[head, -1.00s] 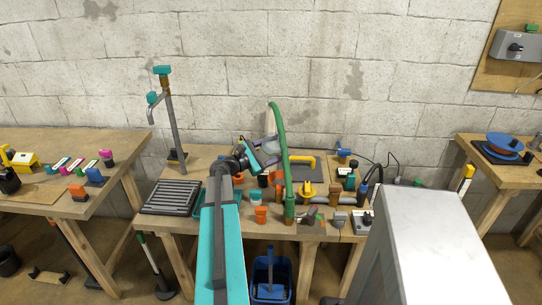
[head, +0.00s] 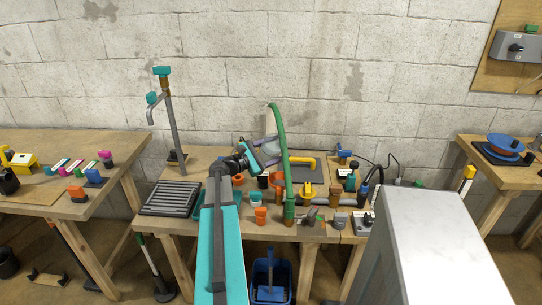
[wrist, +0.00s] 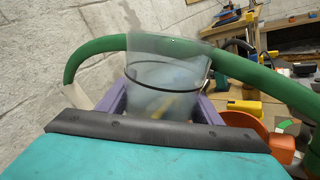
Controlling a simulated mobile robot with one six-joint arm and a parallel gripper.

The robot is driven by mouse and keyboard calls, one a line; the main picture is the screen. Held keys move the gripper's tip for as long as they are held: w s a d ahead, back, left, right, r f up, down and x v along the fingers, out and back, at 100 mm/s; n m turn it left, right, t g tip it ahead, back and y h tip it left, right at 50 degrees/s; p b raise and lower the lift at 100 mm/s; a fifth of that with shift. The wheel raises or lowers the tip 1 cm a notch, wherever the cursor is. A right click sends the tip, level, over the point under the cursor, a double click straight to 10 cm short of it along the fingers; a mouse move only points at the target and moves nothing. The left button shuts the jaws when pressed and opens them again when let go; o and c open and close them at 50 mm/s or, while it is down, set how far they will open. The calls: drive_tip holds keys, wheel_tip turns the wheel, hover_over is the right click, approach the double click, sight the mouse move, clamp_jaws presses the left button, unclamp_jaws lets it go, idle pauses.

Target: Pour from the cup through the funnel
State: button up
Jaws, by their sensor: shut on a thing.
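My gripper (head: 262,153) is shut on a translucent cup (head: 270,147), held above the middle table in front of the wall. In the wrist view the cup (wrist: 165,78) sits between the purple fingers, with a dark ring around it. Its contents are hard to make out through the cloudy wall. An orange funnel-like piece (head: 277,180) stands below and slightly right of the cup in the head view.
A green hose (head: 282,150) arches up close beside the cup and crosses behind it in the wrist view. An orange pot (head: 261,215), a black grate (head: 172,197) and a tall grey tap stand (head: 172,125) are on the table. A yellow-handled tool (head: 302,162) lies behind.

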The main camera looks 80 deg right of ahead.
drive_tip(key=shift+w+d+m+b, duration=0.15)
drive_tip(key=shift+m+b, duration=0.65)
drive_tip(key=shift+b, duration=0.55)
drive_tip(key=shift+r+p, duration=0.15)
drive_tip(key=shift+p, duration=0.25)
idle(0.7)
drive_tip(key=shift+b, duration=0.95)
idle(4.6)
